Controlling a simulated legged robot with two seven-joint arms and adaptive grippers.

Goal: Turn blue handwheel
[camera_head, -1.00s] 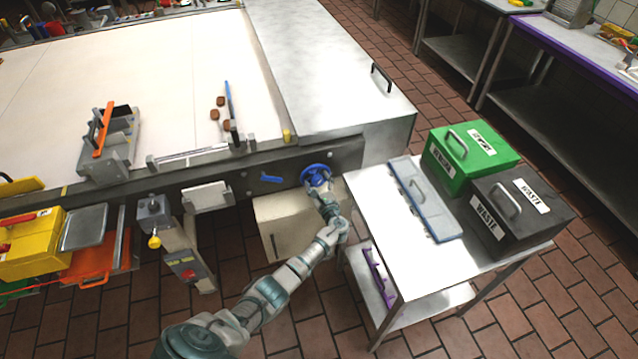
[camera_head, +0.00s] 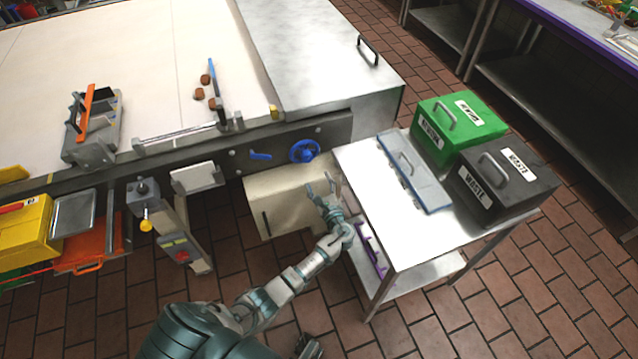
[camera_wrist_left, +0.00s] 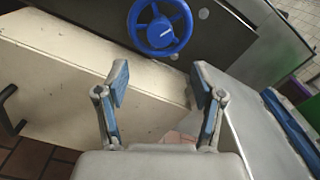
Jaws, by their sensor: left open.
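The blue handwheel (camera_head: 304,151) is mounted on the dark side panel of the conveyor machine, near its right end. In the left wrist view the handwheel (camera_wrist_left: 160,27) shows whole at the top, with its spokes and hub, beyond the fingertips. My left gripper (camera_head: 323,187) is below and slightly right of the wheel, apart from it. Its two blue-padded fingers (camera_wrist_left: 160,84) are spread, with nothing between them. At the bottom of the head view a small dark part (camera_head: 308,346) shows, perhaps of my right gripper; its fingers cannot be made out.
A blue lever (camera_head: 260,156) sits left of the wheel. A cream box (camera_head: 268,205) is below the panel. A steel side table (camera_head: 386,226) on the right holds a grey-blue tray (camera_head: 414,172), a green bin (camera_head: 458,128) and a dark waste bin (camera_head: 507,180).

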